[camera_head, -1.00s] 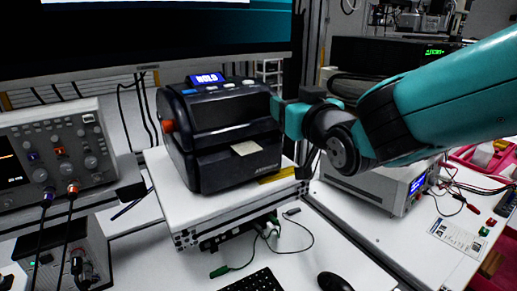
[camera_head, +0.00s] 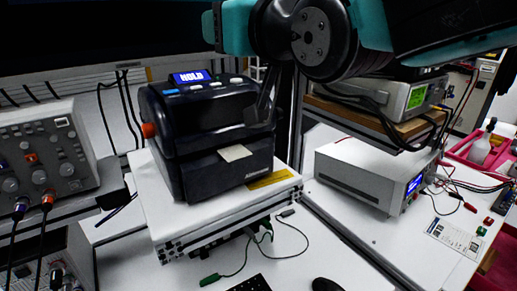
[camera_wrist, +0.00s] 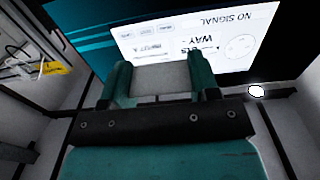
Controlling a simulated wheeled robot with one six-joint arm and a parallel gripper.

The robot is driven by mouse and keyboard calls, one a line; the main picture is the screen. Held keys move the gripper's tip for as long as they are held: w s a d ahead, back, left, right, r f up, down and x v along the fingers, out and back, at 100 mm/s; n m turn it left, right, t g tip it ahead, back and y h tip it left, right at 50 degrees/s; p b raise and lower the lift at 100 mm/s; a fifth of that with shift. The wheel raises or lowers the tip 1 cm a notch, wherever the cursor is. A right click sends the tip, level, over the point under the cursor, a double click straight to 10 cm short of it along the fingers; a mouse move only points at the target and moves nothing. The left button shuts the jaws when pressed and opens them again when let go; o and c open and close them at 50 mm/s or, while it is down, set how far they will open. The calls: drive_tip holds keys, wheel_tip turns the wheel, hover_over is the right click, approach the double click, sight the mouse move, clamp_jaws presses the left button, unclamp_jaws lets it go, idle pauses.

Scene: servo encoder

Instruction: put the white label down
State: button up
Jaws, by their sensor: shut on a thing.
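My gripper (camera_wrist: 161,80) is shut on a flat pale grey-white piece, the white label (camera_wrist: 160,78), which spans between its two teal fingers in the wrist view. The gripper points toward the monitor screen. In the head view my gripper (camera_head: 214,27) is raised at the top, above the black label printer (camera_head: 205,120); the held label cannot be made out there. Another pale, cream-coloured label (camera_head: 235,153) shows at the printer's front. The printer's display reads HOLD.
The printer stands on a white raised platform (camera_head: 205,219). A bench instrument (camera_head: 365,178) is to the right, an oscilloscope (camera_head: 45,155) to the left. The monitor (camera_wrist: 200,40) is close ahead of the gripper. Some white bench top (camera_head: 335,250) is clear at the front right.

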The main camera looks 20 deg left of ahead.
drive_tip(key=p, duration=0.3)
hover_over(240, 156)
wheel_tip(240, 156, down, 15)
drive_tip(key=shift+s+r, duration=0.1)
drive_tip(key=shift+f, duration=2.35)
drive_tip(key=shift+f+b, duration=0.25)
drive_tip(key=shift+b, duration=0.2)
drive_tip(key=o, duration=0.9)
drive_tip(key=shift+r, duration=0.1)
drive_tip(key=shift+o, duration=0.2)
drive_tip(key=shift+p, duration=0.45)
drive_tip(key=b+v, duration=1.6)
drive_tip(key=v, duration=0.1)
drive_tip(key=shift+d, duration=0.25)
